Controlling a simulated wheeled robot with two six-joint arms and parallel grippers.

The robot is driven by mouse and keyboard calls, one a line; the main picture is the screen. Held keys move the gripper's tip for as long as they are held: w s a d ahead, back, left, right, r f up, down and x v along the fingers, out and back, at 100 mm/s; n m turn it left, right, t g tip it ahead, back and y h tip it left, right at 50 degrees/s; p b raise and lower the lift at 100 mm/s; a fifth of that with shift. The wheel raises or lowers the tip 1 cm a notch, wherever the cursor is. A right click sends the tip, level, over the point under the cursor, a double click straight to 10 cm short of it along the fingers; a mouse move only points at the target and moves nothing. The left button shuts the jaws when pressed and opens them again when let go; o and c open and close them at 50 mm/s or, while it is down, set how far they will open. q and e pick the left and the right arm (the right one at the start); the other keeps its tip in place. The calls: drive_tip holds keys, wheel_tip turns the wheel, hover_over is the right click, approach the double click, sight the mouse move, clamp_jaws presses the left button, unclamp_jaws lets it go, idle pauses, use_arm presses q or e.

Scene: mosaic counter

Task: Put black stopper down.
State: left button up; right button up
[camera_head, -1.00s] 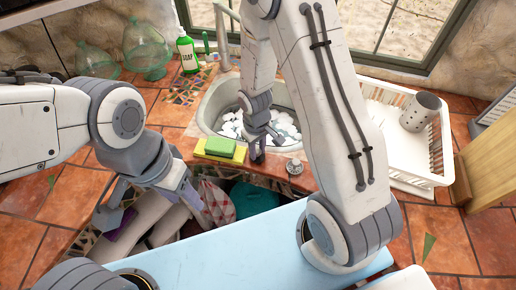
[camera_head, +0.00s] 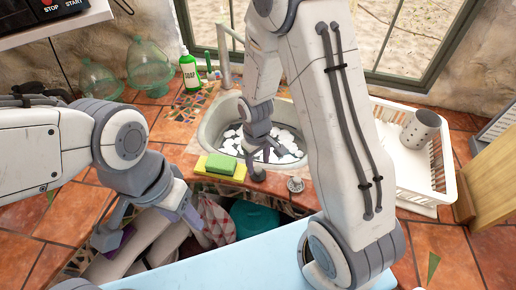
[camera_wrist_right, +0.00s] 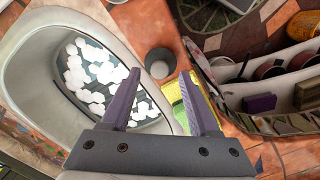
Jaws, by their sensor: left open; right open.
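The black stopper (camera_head: 258,174) is a dark grey, round piece on the tiled counter strip in front of the sink, beside the sponges. In the right wrist view the stopper (camera_wrist_right: 160,63) stands beyond my fingertips, apart from them, between the sink and the yellow sponge. My right gripper (camera_head: 262,150) is open over the sink's front rim. Its two purple fingers (camera_wrist_right: 158,100) are spread with nothing between them. My left gripper (camera_head: 150,222) is open, low at the left in front of the counter. Nothing shows in its jaws.
The sink (camera_head: 209,137) holds white clumps over a dark bottom. A green sponge (camera_head: 220,164) on a yellow one (camera_head: 203,169) lies left of the stopper, a metal strainer (camera_head: 295,185) right of it. A white dish rack (camera_head: 432,190) and soap bottle (camera_head: 189,73) stand farther away.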

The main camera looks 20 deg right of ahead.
sight(257, 170)
wheel_tip(257, 170, up, 8)
drive_tip(key=r+b, duration=0.1)
drive_tip(key=s+a+r+n, duration=0.1)
drive_tip(key=s+a+r, duration=0.1)
drive_tip(key=s, duration=0.4)
drive_tip(key=s+a+r+n+y, duration=0.1)
drive_tip(key=s+a+r, duration=0.2)
drive_tip(key=s+a, duration=0.2)
drive_tip(key=s+a+r+n, duration=0.1)
drive_tip(key=s+a+r, duration=0.2)
drive_tip(key=s, duration=0.5)
drive_tip(key=shift+a+r, duration=0.25)
drive_tip(key=shift+a, duration=0.25)
drive_tip(key=shift+w+f+b, duration=0.1)
drive_tip(key=shift+f+b, duration=0.55)
